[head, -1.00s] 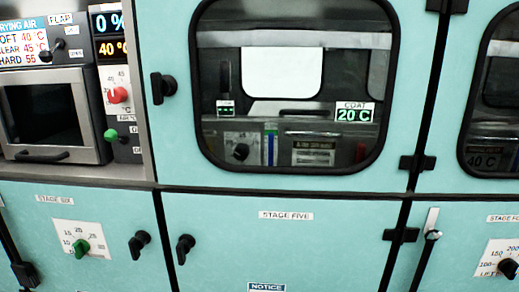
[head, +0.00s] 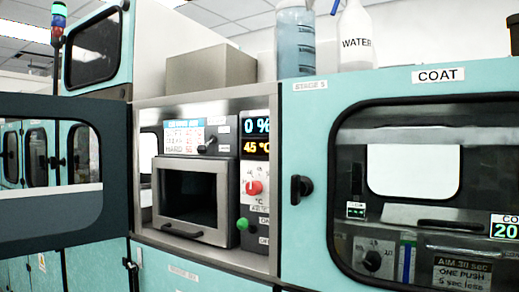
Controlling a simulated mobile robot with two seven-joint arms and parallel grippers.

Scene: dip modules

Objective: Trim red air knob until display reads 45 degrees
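The red air knob (head: 254,187) sits on a white dial plate on the drying-air panel, just right of the small oven-like chamber (head: 192,199). Above it, the amber temperature display (head: 256,148) reads 45 °C. The display above that (head: 257,125) reads 0 % in pale blue. A green knob (head: 242,224) is below the red one. Neither of my grippers shows in the head view, so nothing is seen touching the red knob.
A dark-framed windowed panel (head: 66,208) stands at the left, beside the drying panel. The teal COAT door (head: 300,130) with a black latch (head: 301,188) is on the right. A blue-liquid bottle (head: 295,45), a WATER bottle (head: 356,38) and a grey box (head: 210,68) stand on top.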

